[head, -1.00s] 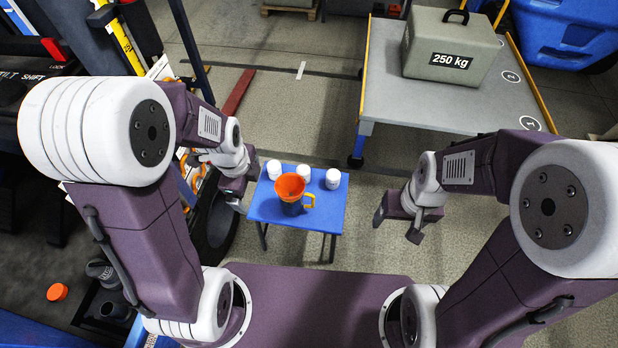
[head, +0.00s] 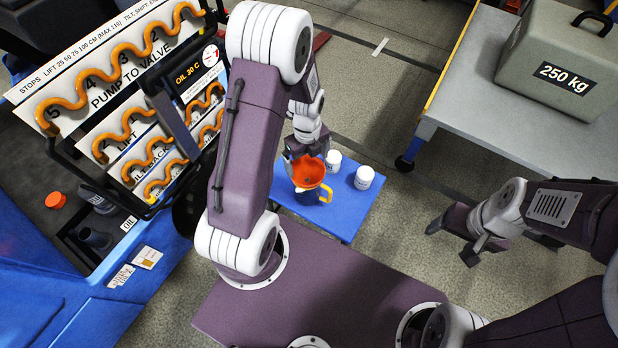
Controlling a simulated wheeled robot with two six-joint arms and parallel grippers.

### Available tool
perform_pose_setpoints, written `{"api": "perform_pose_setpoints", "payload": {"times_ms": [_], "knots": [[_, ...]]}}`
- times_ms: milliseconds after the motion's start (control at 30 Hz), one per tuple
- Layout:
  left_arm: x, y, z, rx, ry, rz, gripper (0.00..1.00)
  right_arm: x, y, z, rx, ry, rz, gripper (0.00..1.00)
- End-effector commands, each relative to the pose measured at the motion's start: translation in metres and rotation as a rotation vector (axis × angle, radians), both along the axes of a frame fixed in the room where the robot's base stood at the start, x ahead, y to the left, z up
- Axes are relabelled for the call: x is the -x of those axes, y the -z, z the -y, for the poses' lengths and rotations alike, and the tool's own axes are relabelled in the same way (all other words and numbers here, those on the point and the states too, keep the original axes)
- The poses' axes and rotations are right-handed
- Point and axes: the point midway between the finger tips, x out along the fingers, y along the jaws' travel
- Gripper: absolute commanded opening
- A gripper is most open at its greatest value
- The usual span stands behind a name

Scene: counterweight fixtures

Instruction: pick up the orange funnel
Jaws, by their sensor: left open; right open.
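The orange funnel (head: 309,173) sits mouth up in a dark blue jug (head: 308,196) with a yellow-orange handle, on a small blue table (head: 345,215). My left gripper (head: 306,157) is open at the funnel's far rim and overlaps it in the head view. I cannot tell whether its fingers touch the rim. My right gripper (head: 452,245) is open and empty over the floor, to the right of the table.
Two white containers (head: 333,161) (head: 364,178) stand on the table close to the funnel. A grey platform (head: 470,90) with a 250 kg block (head: 560,62) is at the upper right. A rack of orange coiled pipes (head: 130,95) stands left. Floor between table and platform is clear.

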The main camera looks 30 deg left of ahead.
Motion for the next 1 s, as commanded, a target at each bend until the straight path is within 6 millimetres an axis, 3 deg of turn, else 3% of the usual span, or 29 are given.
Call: {"api": "perform_pose_setpoints", "payload": {"times_ms": [133, 300, 533, 833, 867, 1000], "knots": [[0.001, 0.026, 0.000, 0.000, 0.000, -0.004, 1.00, 0.000, 0.011, 0.000, 0.000, 0.000, 0.000, 0.75], [0.000, 0.035, 0.000, 0.000, 0.000, -0.001, 1.00, 0.000, 0.013, 0.000, 0.000, 0.000, 0.000, 0.75], [0.001, 0.079, 0.000, 0.000, 0.000, -0.004, 1.00, 0.000, 0.029, 0.000, 0.000, 0.000, 0.000, 0.75], [0.000, 0.085, 0.000, 0.000, 0.000, 0.000, 1.00, 0.000, 0.029, 0.000, 0.000, 0.000, 0.000, 0.75], [0.000, 0.085, 0.000, 0.000, 0.000, 0.000, 0.97, 0.000, 0.029, 0.000, 0.000, 0.000, 0.000, 0.75], [0.000, 0.085, 0.000, 0.000, 0.000, 0.000, 0.58, 0.000, 0.029, 0.000, 0.000, 0.000, 0.000, 0.75]]}}
